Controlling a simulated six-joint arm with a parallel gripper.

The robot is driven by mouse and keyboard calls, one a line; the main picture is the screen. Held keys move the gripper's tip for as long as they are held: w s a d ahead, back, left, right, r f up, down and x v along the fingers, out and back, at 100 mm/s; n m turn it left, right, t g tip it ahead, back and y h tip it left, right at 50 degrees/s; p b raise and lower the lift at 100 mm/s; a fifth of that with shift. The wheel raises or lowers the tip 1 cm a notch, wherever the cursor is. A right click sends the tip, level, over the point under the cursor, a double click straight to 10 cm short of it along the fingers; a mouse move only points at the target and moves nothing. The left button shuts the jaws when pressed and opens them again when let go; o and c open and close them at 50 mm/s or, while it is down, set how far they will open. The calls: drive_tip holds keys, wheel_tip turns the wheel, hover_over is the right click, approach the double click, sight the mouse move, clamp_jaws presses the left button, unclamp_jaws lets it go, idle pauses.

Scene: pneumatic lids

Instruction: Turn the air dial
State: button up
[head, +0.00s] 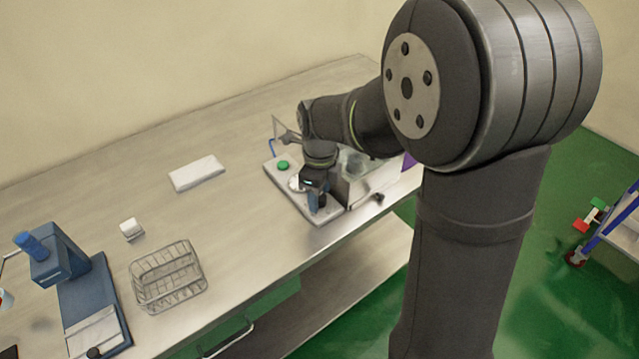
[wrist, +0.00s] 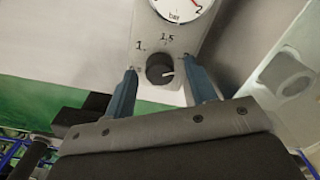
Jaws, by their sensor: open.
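The air dial (wrist: 160,69) is a round dark knob with a light pointer mark, on a pale plate marked "1" and "1.5". In the wrist view its pointer aims to the right. My gripper (wrist: 160,80) is open, with one blue finger on each side of the knob and a gap showing on both sides. The fingers look apart from the knob; their exact height over it is hard to tell. In the head view my gripper (head: 318,200) is over the front of the pneumatic unit's base plate (head: 283,187), and the dial is hidden there.
A pressure gauge (wrist: 182,5) marked "bar" sits just beyond the dial. A green button (head: 283,165) and a clear box (head: 352,188) are on the unit. A white block (head: 197,173), a wire rack (head: 168,277) and a blue press (head: 85,290) stand to the left.

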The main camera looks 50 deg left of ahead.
sight(320, 197)
wheel_tip(320, 197, up, 17)
drive_tip(key=shift+r, duration=0.2)
idle(0.7)
wheel_tip(320, 197, down, 18)
drive_tip(key=shift+r, duration=0.2)
idle(0.4)
drive_tip(key=shift+r, duration=0.1)
